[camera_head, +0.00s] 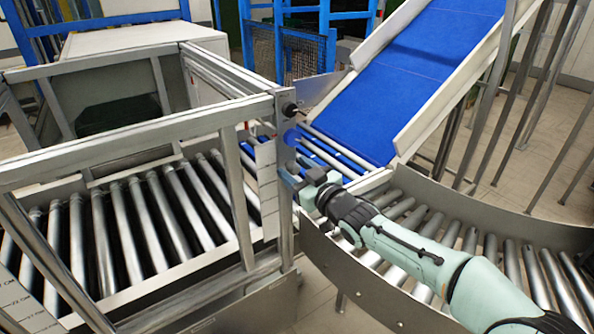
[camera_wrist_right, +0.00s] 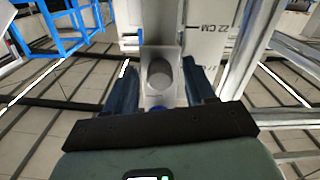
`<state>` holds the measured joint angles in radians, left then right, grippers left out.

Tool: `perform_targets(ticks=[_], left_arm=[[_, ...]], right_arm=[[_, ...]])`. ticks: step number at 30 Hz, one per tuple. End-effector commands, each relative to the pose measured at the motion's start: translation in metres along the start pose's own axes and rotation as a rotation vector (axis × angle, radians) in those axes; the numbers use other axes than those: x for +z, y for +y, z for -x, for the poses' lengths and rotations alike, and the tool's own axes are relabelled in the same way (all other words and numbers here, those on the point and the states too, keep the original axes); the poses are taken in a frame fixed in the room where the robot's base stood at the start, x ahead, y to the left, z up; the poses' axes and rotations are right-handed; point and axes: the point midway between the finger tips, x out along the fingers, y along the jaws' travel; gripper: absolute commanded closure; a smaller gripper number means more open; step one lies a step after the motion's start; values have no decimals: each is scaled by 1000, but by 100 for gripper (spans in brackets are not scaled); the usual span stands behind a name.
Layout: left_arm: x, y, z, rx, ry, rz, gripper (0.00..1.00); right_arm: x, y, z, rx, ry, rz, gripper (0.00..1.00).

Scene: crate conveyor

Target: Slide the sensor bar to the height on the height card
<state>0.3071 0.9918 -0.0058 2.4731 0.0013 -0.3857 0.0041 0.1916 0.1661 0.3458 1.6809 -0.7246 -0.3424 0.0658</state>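My right gripper (camera_head: 292,176) reaches in from the right to the upright post at the corner of the roller frame. In the right wrist view its two blue fingers (camera_wrist_right: 160,90) stand on either side of a small pale block with a round dark knob (camera_wrist_right: 160,73), apparently part of the sensor bar. Whether they press on it I cannot tell. A white scale (camera_head: 267,185) runs down the post; the wrist view shows a "22 CM" mark on it, right of the block. A white card with CM writing (camera_head: 14,300), likely the height card, is cut off at lower left. My left gripper is out of view.
A roller conveyor (camera_head: 120,235) runs inside the metal frame at left. A curved roller section (camera_head: 480,240) lies under my right arm. A blue belt ramp (camera_head: 430,70) rises behind. Another dark knob (camera_head: 290,108) sits higher on the post.

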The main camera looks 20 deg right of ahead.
Motion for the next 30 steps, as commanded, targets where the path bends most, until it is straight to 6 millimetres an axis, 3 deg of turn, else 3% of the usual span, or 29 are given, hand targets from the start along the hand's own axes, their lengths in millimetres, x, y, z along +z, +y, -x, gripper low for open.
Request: perform_targets(ticks=[1, 5, 11, 17, 27, 30], left_arm=[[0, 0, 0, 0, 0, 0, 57], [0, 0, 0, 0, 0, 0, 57], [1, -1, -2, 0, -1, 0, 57], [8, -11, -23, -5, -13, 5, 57], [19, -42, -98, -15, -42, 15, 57], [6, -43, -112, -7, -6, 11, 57]], right_arm=[[0, 0, 0, 0, 0, 0, 58], [0, 0, 0, 0, 0, 0, 100], [2, 0, 0, 0, 0, 0, 100], [27, -6, 1, -1, -2, -2, 100], [121, -24, 0, -2, -8, -4, 100], [148, -30, 0, -3, -9, -4, 100]])
